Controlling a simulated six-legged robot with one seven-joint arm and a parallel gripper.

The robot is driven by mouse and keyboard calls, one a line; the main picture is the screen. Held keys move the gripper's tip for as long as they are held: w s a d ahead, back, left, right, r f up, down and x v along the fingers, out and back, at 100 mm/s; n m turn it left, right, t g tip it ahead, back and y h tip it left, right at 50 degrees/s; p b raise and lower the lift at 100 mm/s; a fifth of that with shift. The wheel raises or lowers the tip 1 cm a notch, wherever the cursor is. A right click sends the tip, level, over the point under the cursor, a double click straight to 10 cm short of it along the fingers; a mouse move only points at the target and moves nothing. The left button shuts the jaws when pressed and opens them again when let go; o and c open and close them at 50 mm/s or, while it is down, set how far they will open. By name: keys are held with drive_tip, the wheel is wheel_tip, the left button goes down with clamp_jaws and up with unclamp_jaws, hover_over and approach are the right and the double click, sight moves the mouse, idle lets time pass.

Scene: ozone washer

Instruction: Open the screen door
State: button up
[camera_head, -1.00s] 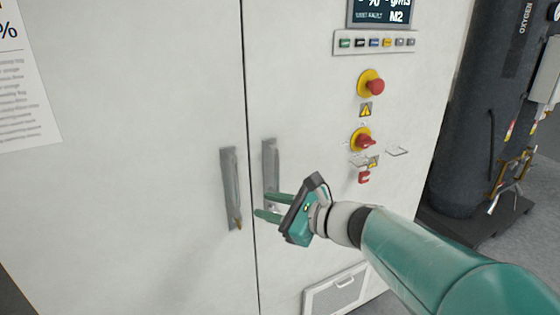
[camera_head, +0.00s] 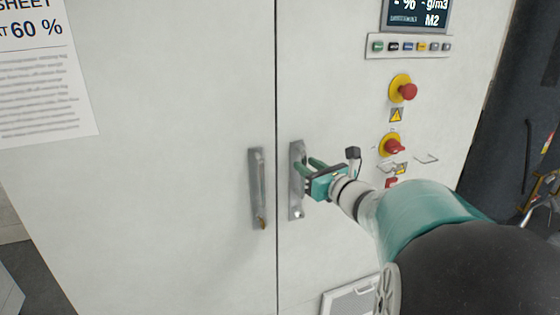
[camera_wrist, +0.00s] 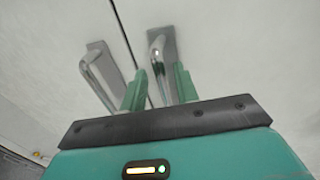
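The screen door (camera_head: 335,95) is the right-hand white cabinet door, with a display screen (camera_head: 418,14) at its top. It looks closed against the left door, with a thin dark seam between them. Its upright metal handle (camera_head: 297,205) is beside the seam. My gripper (camera_head: 308,165) is at the upper half of this handle, coming from the right. In the wrist view, the two green fingers of my gripper (camera_wrist: 159,84) are spread, with the right-hand handle (camera_wrist: 160,62) appearing between them. I cannot tell whether they touch it.
The left door (camera_head: 170,180) has a similar handle (camera_head: 257,185) close by, with a small key-like part low on it. A dark cylinder (camera_head: 510,130) stands at the far right.

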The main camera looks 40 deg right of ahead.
drive_tip(key=shift+w+d, duration=0.1)
drive_tip(key=shift+w, duration=1.05)
drive_tip(key=shift+c, duration=0.2)
clamp_jaws()
drive_tip(key=shift+s, duration=0.1)
